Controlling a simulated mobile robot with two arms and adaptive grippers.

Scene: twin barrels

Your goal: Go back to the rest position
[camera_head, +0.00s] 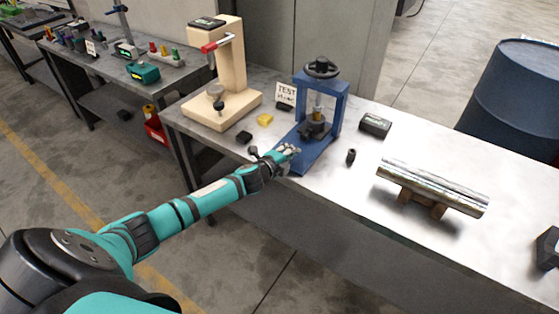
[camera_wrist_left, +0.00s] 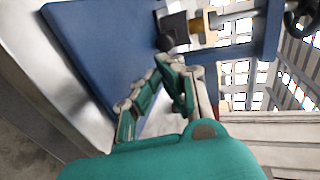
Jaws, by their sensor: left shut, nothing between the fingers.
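My left gripper (camera_head: 288,151) reaches in from the left, over the front edge of the workbench, right at the base of the blue press. In the left wrist view the gripper's fingers (camera_wrist_left: 165,85) are shut with nothing between them. The blue press (camera_head: 319,115) stands upright on the bench, with a black handwheel on top and a dark block inside. In the left wrist view its blue base plate (camera_wrist_left: 105,50) lies just ahead of the fingers; I cannot tell whether they touch it. My right gripper is not in view.
A wooden stand with a red handle (camera_head: 227,80) is left of the press. A yellow block (camera_head: 265,119), a black block (camera_head: 244,138) and a small dark cylinder (camera_head: 351,156) lie nearby. A metal bar (camera_head: 435,187) rests on wooden supports at right. A blue barrel (camera_head: 512,90) stands behind.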

